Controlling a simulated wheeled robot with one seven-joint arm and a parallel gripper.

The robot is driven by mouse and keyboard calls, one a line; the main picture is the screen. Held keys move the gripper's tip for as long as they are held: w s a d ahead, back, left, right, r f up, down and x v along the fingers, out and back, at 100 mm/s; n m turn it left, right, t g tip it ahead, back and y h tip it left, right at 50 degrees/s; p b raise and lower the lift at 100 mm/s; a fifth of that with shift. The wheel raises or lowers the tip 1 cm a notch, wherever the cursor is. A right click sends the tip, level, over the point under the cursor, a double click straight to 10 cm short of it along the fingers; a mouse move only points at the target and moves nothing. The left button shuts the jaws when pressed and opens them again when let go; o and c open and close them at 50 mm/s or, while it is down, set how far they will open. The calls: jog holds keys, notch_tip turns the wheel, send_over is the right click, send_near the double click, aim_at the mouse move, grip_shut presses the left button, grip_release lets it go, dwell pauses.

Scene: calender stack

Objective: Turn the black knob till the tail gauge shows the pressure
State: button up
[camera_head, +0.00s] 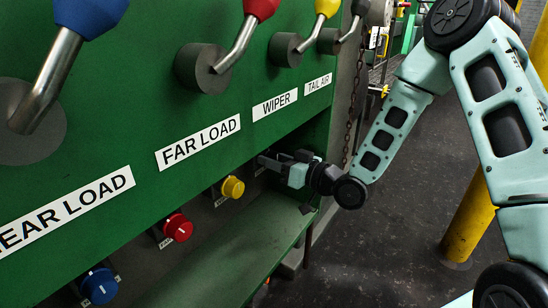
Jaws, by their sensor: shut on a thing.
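My gripper (268,161) reaches in from the right under the green panel, below the TAIL AIR label (318,87). Its jaws are shut on the black knob, which is at the right end of the row of knobs. The dark fingers and the shade hide most of the black knob, so I cannot tell how far it is turned. No tail gauge face that I can read is in view.
A yellow knob (232,187), a red knob (178,227) and a blue knob (100,285) run to the lower left. Levers stick out of the panel (120,110) above. A green ledge (235,255) lies below my gripper. A chain (352,110) and yellow post (470,222) stand right.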

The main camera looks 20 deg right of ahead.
jog(key=o, duration=1)
jog(key=p+v, duration=1)
jog(key=v, duration=0.7)
jog(key=shift+s+d, duration=0.15)
